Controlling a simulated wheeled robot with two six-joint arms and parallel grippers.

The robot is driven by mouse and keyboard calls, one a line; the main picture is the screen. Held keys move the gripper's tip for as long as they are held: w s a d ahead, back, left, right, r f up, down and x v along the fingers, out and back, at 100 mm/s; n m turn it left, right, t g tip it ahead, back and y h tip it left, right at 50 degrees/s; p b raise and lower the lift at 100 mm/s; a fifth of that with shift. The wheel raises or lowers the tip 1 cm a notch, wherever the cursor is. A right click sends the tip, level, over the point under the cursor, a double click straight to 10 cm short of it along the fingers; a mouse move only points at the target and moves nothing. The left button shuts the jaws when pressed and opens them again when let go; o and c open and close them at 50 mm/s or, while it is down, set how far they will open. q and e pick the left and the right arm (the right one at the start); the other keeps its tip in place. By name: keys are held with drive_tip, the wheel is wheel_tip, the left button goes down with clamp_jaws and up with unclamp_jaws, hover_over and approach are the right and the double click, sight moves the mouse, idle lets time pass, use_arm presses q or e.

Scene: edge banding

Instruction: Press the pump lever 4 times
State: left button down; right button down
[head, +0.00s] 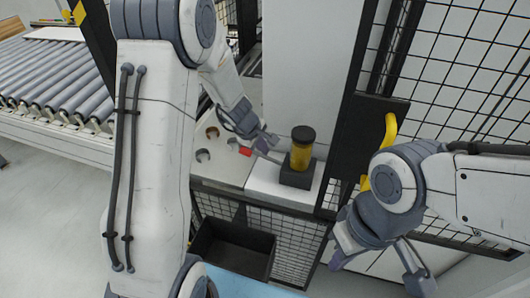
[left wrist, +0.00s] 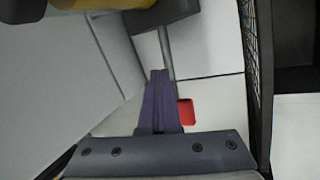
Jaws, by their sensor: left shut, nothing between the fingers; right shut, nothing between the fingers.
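The pump is a yellow cylinder with a black cap (head: 302,150) on a dark square base. Its lower part and base show at the top of the left wrist view (left wrist: 85,4). A thin grey lever rod (left wrist: 166,52) runs out from the base, and a red flat piece (left wrist: 186,112) shows at its near end, also in the head view (head: 245,152). My left gripper (head: 270,141) is shut and empty, close by the lever; its fingers (left wrist: 158,75) overlap the rod in the wrist view, and contact cannot be told. My right gripper (head: 416,272) is shut and empty at the lower right.
The pump stands on a white ledge beside a panel with round holes (head: 203,155). A black mesh fence (head: 465,75) and dark post stand to the right, with a yellow handle (head: 390,131). A dark bin (head: 233,248) is below. A roller conveyor (head: 55,78) is at left.

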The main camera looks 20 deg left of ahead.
sight(268, 158)
use_arm(q)
drive_tip(key=shift+a+f+b, duration=0.55)
drive_tip(key=shift+f+b, duration=0.3)
drive_tip(key=shift+b, duration=0.05)
idle(0.8)
idle(0.5)
drive_tip(key=shift+d+r+p, duration=0.4)
drive_tip(key=shift+r+p, duration=0.25)
drive_tip(key=shift+r, duration=0.05)
drive_tip(key=shift+d+r+p, duration=0.4)
drive_tip(key=shift+r+p, duration=0.3)
drive_tip(key=shift+d+r+p, duration=0.4)
drive_tip(key=shift+r+p, duration=0.25)
drive_tip(key=shift+r, duration=0.05)
drive_tip(key=shift+r, duration=0.1)
drive_tip(key=d+r+p, duration=0.1)
drive_tip(key=r+p, duration=0.1)
drive_tip(key=d+r+p, duration=0.1)
drive_tip(key=r+p, duration=0.1)
drive_tip(key=shift+d+r, duration=0.1)
drive_tip(key=shift+d, duration=0.1)
idle(1.5)
